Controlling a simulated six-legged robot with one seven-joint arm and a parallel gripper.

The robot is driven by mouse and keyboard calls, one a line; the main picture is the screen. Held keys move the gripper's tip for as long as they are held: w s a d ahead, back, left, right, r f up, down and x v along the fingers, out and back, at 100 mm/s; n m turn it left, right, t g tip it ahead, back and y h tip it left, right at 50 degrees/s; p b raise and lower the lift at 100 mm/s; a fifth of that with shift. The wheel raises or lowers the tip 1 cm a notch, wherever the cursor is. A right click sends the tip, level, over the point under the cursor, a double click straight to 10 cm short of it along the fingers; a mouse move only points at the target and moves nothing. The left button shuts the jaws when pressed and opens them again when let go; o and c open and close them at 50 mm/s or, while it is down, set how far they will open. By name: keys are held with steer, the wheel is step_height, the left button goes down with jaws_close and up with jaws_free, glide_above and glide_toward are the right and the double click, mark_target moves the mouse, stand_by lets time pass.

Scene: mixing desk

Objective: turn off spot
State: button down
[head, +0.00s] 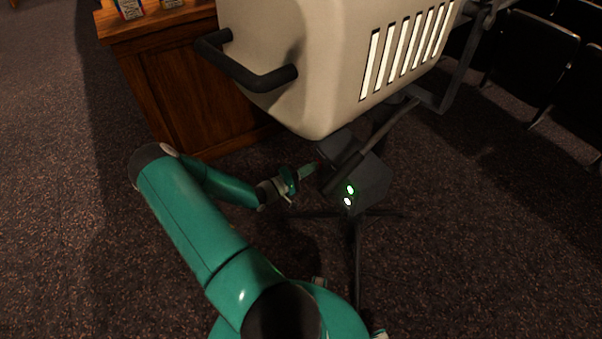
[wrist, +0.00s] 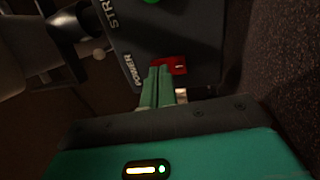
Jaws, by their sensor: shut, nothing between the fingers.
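The spot (head: 310,60) is a large beige lamp housing with a black handle and bright, lit vent slots. Below it, a dark control box (head: 372,182) shows a green light and a white light. In the wrist view, the box's panel (wrist: 190,30) has a POWER label beside a red switch (wrist: 180,66) and part of a green control (wrist: 151,1) near a label starting STR. My gripper (wrist: 163,69) is shut, with its green fingertips at the red switch and covering part of it. I cannot tell whether they touch. My gripper also shows at the box's left side in the head view (head: 314,168).
A stand (head: 357,250) with spread legs supports the spot and box. A wooden desk (head: 190,95) stands at the back left. Dark seats (head: 535,60) are at the upper right. Open carpet (head: 480,250) lies to the right and left.

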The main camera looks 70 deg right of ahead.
steer(key=shift+d, duration=0.1)
steer(key=shift+s+d+r, duration=0.15)
steer(key=shift+s, duration=0.1)
stand_by(0.3)
steer(key=shift+w, duration=0.1)
steer(key=r+v, duration=0.3)
steer(key=v, duration=1)
steer(key=shift+w+a, duration=0.4)
steer(key=shift+a, duration=0.05)
steer(key=shift+r, duration=0.1)
